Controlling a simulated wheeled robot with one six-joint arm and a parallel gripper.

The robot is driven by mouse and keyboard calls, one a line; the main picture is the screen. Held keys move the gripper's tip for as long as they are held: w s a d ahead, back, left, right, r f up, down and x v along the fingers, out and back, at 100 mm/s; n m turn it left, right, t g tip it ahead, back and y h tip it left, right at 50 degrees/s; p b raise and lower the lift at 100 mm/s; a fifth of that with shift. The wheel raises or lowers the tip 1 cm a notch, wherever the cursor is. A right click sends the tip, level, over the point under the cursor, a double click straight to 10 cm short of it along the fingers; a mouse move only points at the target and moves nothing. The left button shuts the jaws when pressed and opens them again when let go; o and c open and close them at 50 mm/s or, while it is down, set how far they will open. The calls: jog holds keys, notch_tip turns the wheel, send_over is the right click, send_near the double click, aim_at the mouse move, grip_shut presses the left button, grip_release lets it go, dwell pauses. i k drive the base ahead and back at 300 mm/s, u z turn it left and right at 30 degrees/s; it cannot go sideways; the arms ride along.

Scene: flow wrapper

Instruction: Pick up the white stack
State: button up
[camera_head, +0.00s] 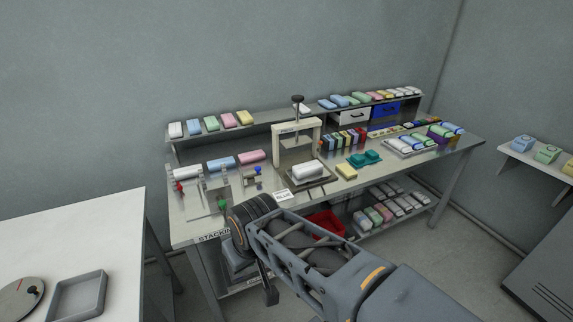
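A white rounded block (308,170), which looks like the white stack, lies on the plate of a cream press (296,130) in the middle of the steel workbench. It is too small here to tell single pieces in it. My gripper (268,286) hangs at the end of my arm, low in front of the bench's front edge. It is below and to the left of the white block and apart from it. The wrist hides part of the gripper, and I cannot tell whether the fingers are open or shut.
A label card (283,195) stands in front of the press. A yellow block (346,171) and a teal holder (365,159) lie to its right. Fixtures with coloured knobs (216,184) stand to its left. A raised shelf (270,118) runs behind. A white table (110,222) stands at left.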

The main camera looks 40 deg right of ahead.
aim_at(310, 168)
jog(key=z, duration=0.45)
jog(key=i, duration=1)
jog(key=z, duration=0.75)
